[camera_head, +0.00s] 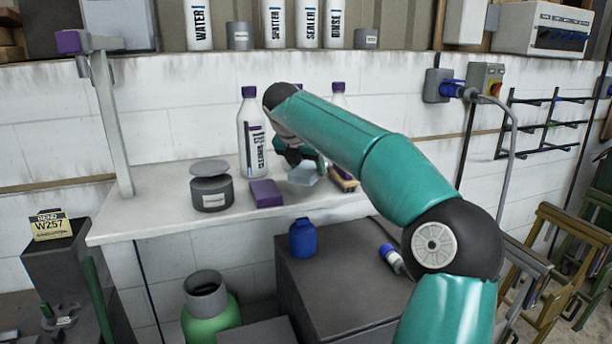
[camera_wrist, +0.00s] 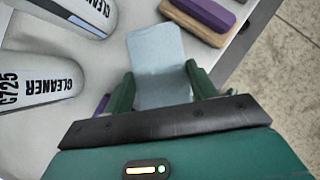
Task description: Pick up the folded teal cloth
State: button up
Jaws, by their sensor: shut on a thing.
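The folded teal cloth (camera_head: 303,175) is a pale blue-teal flat piece at the bench, below my gripper (camera_head: 308,161) in the head view. In the wrist view the cloth (camera_wrist: 157,60) stretches forward between the two dark green fingers of my gripper (camera_wrist: 158,80). The fingers are shut on the cloth, one at each side of it. The cloth's near end is hidden behind the gripper body. Whether it still touches the bench top is not clear.
On the white bench (camera_head: 160,213) stand a cleaner bottle (camera_head: 252,140), a grey tin (camera_head: 212,190) and a purple block (camera_head: 265,194). A purple-topped brush (camera_wrist: 205,14) lies close beside the cloth. A second cleaner bottle (camera_wrist: 40,80) stands left in the wrist view.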

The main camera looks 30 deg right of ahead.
jog(key=s+r, duration=0.1)
jog(key=s+a+r, duration=0.1)
jog(key=r, duration=0.1)
jog(key=s+r, duration=0.1)
jog(key=r, duration=0.1)
jog(key=shift+s+a, duration=0.3)
jog(key=shift+s, duration=0.1)
jog(key=s+a+r, duration=0.3)
jog(key=s, duration=0.5)
jog(key=shift+a+r, duration=0.2)
jog(key=shift+r, duration=0.2)
jog(key=shift+s, duration=0.15)
jog(key=shift+o, duration=1.2)
jog(key=shift+c, duration=0.4)
